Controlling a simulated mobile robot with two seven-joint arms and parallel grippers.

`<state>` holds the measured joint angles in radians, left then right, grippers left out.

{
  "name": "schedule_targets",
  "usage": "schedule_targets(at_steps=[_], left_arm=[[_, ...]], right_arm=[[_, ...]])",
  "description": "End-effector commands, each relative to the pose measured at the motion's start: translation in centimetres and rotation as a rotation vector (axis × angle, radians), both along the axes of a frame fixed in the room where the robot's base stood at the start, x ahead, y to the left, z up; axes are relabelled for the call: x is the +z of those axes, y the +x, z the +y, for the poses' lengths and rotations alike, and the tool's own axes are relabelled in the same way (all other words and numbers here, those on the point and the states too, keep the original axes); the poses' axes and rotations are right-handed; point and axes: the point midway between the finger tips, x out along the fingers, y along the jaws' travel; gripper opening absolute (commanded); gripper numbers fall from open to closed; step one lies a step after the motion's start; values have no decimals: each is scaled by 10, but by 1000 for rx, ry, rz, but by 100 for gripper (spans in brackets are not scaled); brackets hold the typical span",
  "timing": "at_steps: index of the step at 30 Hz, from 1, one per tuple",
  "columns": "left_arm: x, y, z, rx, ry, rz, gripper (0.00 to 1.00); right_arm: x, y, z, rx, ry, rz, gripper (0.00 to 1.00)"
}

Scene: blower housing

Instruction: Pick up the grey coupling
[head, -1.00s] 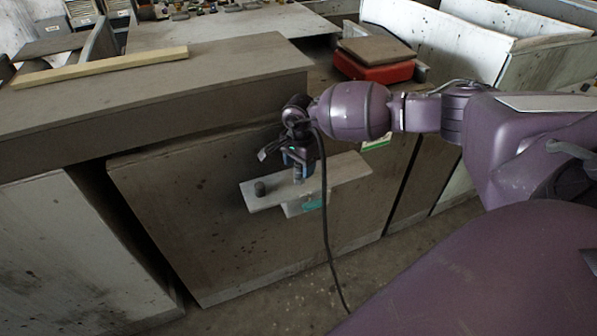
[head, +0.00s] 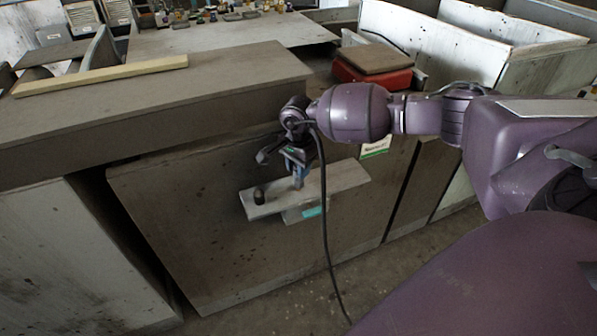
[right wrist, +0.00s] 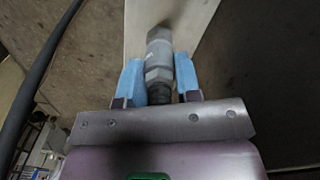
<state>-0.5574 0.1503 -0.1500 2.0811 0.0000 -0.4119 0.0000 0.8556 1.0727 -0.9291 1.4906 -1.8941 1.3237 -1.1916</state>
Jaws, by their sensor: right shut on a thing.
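The grey coupling (right wrist: 159,58) is a hex-ended metal fitting. In the right wrist view it stands between the two blue fingers of my right gripper (right wrist: 160,82), which is shut on it. In the head view my right gripper (head: 298,178) points down over a light grey narrow shelf board (head: 345,177). The coupling is too small and covered there to make out clearly. Whether it touches the board cannot be told. My left gripper is not in view.
A short dark cylinder (head: 259,196) stands on the board's left end. The board juts out in front of a stained brown panel (head: 190,220). A worktop (head: 150,105) lies behind to the left. A red box (head: 372,76) sits farther back. A black cable hangs beside my right gripper.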

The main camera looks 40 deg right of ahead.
Motion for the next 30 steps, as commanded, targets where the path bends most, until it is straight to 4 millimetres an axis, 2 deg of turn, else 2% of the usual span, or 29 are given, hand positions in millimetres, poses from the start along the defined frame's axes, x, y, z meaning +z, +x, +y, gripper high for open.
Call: schedule_targets(at_steps=[1, 10, 21, 24, 30], left_arm=[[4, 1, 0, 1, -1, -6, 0], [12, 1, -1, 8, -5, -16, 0], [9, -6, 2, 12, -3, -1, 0], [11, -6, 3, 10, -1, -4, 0], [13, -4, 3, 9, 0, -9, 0]], right_arm=[[14, 1, 0, 1, -1, -7, 0], [94, 2, 0, 1, -1, -10, 0], [195, 1, 0, 1, -1, -8, 0], [217, 1, 1, 2, 0, -7, 0], [248, 0, 0, 1, 0, -4, 0]])
